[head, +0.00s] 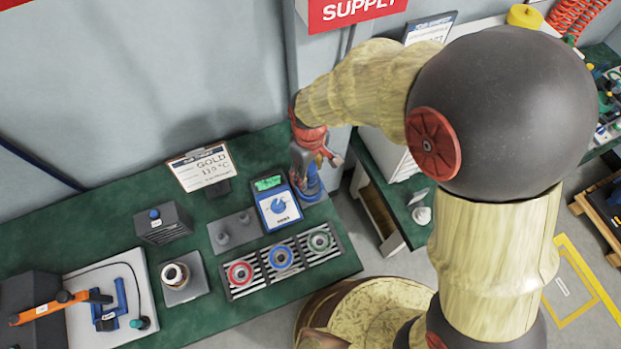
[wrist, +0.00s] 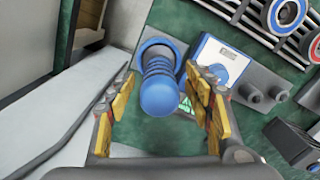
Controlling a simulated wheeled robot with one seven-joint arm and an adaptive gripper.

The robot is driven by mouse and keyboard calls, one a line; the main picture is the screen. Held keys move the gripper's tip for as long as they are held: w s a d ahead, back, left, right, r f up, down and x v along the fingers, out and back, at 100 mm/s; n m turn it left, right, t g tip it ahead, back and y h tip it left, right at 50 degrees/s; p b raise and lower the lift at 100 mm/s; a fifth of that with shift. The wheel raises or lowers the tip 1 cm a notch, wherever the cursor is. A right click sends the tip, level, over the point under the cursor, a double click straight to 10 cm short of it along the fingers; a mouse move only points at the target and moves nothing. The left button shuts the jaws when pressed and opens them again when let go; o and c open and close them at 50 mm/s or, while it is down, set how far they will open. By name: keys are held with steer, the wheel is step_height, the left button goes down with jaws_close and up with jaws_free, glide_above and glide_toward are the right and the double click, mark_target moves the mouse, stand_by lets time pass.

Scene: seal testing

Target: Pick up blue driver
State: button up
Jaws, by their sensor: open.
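The blue driver (wrist: 158,90) has a ridged, rounded handle and stands upright on the green bench. In the head view its lower blue part (head: 313,187) shows below my gripper, just right of a blue device with a green display. My gripper (head: 317,160) points down over it at the bench's right end. In the wrist view my gripper (wrist: 160,78) is open, with one yellow-padded finger on each side of the handle. I see gaps between handle and fingers. The driver's lower end is partly hidden by its handle.
The blue device (head: 278,205) stands close beside the driver. A rack (head: 258,276) with red, blue and green rings lies in front of it.

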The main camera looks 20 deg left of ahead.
step_height(320, 180, down, 4)
steer(key=shift+r+b, duration=0.1)
steer(key=shift+b, duration=0.3)
steer(key=c, duration=0.3)
steer(key=shift+r, duration=0.1)
jaws_close()
steer(key=shift+w, duration=0.1)
